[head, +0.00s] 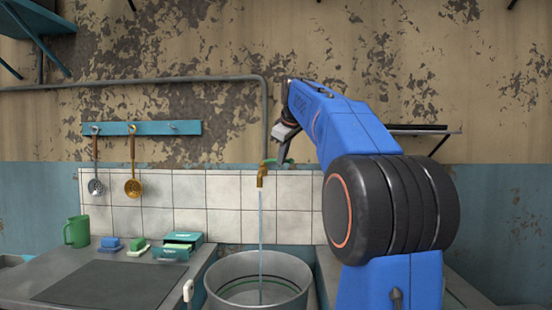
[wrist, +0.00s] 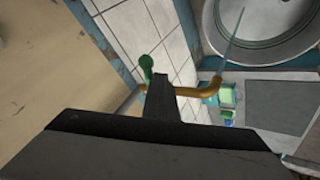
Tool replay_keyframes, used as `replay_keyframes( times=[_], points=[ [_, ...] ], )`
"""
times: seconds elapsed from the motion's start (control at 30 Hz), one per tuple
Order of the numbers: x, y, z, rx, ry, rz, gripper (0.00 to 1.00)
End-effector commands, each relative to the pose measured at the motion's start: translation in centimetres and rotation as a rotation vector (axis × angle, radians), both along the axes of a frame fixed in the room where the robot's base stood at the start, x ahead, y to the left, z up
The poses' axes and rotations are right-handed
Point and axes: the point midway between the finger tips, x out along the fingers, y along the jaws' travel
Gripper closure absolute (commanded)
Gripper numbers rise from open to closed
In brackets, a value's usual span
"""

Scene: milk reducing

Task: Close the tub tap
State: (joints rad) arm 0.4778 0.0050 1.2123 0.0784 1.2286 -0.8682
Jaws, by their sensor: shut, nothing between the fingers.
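The brass tap (head: 262,178) comes out of the tiled wall above the tub (head: 258,284). A thin stream of water (head: 261,225) runs from its spout into the tub. The tap's green handle (head: 271,162) sits on top of it. In the wrist view the handle (wrist: 147,65) shows as a green knob, with the brass spout (wrist: 207,87) to its right. My gripper (wrist: 162,78) is shut and empty. Its tip lies across the tap between handle and spout in that view. In the head view my gripper (head: 283,156) is just right of the handle; I cannot tell whether they touch.
A grey wall pipe (head: 265,100) runs down behind the tap. A blue rack (head: 140,128) with hanging ladles is on the wall at left. A green mug (head: 77,231), sponges and a teal box (head: 176,246) stand on the left counter. A shelf (head: 420,131) is at right.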

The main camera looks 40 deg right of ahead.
Motion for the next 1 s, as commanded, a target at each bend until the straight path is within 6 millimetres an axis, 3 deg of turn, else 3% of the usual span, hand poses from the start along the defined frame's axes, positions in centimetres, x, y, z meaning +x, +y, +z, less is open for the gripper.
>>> replay_keyframes(
  times=[0.4,1.0],
  points=[
    [0.9,-2.9,0.0,0.0,0.001,0.005,1.0],
    [1.6,-4.1,0.0,-0.002,-0.001,0.002,1.0]
  ],
)
